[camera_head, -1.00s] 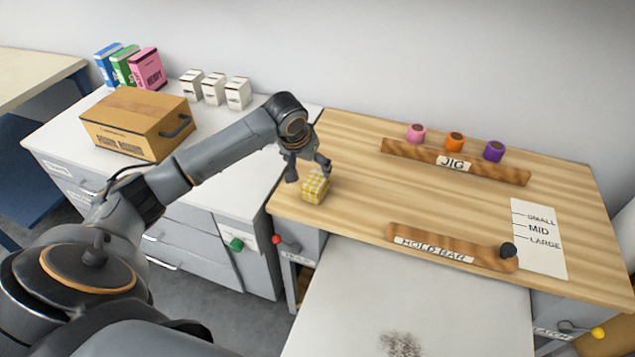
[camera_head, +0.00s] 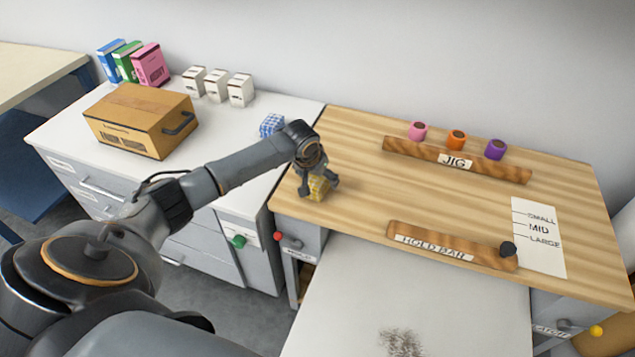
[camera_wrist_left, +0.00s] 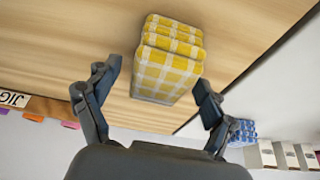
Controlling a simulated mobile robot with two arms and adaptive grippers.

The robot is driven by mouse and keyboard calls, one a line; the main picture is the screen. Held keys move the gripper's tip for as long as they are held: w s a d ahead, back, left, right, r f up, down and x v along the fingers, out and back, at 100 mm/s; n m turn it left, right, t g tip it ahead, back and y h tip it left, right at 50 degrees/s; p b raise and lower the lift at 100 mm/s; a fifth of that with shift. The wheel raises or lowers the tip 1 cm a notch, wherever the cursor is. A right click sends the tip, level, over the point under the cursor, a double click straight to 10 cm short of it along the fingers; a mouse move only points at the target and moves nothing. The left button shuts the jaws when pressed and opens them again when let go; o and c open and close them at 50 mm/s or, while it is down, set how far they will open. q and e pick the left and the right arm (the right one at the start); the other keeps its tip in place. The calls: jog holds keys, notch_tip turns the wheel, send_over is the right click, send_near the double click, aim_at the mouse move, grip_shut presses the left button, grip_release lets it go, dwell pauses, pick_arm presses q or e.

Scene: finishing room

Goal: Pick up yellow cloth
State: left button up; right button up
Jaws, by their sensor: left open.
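The yellow cloth (camera_head: 319,187) is a folded yellow-and-white checked bundle on the left front part of the wooden bench top. My left gripper (camera_head: 319,191) is over it with a finger to each side, partly covering it in the head view. In the left wrist view the cloth (camera_wrist_left: 170,62) lies just beyond the fingertips of the open gripper (camera_wrist_left: 158,82), between their lines. I see no finger pressed on it. My right gripper is not in view.
A blue checked cloth (camera_head: 272,125) lies on the white cabinet top, behind my left arm. A jig rail (camera_head: 455,160) with pink, orange and purple rolls is at the back of the bench. The hold bar (camera_head: 450,246) lies near the front. Mid-bench is clear.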

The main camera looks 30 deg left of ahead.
pick_arm(q)
jog(key=c, duration=1.3)
jog(key=shift+r, duration=0.5)
notch_tip(320, 180, up, 2)
jog(key=shift+r+b, duration=0.2)
jog(key=shift+b, duration=0.3)
jog(key=s+r, duration=0.1)
jog(key=s+d+r, duration=0.1)
jog(key=r, duration=0.1)
jog(key=s+d+r, duration=0.1)
jog(key=s+r, duration=0.1)
jog(key=shift+d+r, duration=0.15)
jog(key=shift+d, duration=0.05)
jog(key=s+d+r, duration=0.1)
jog(key=s, duration=0.1)
jog(key=s+d+r+b, duration=0.1)
jog(key=s+d+r, duration=0.1)
jog(key=s, duration=0.1)
jog(key=s+d+r, duration=0.1)
jog(key=s, duration=0.2)
jog(key=shift+d+r, duration=0.15)
jog(key=shift+d, duration=0.25)
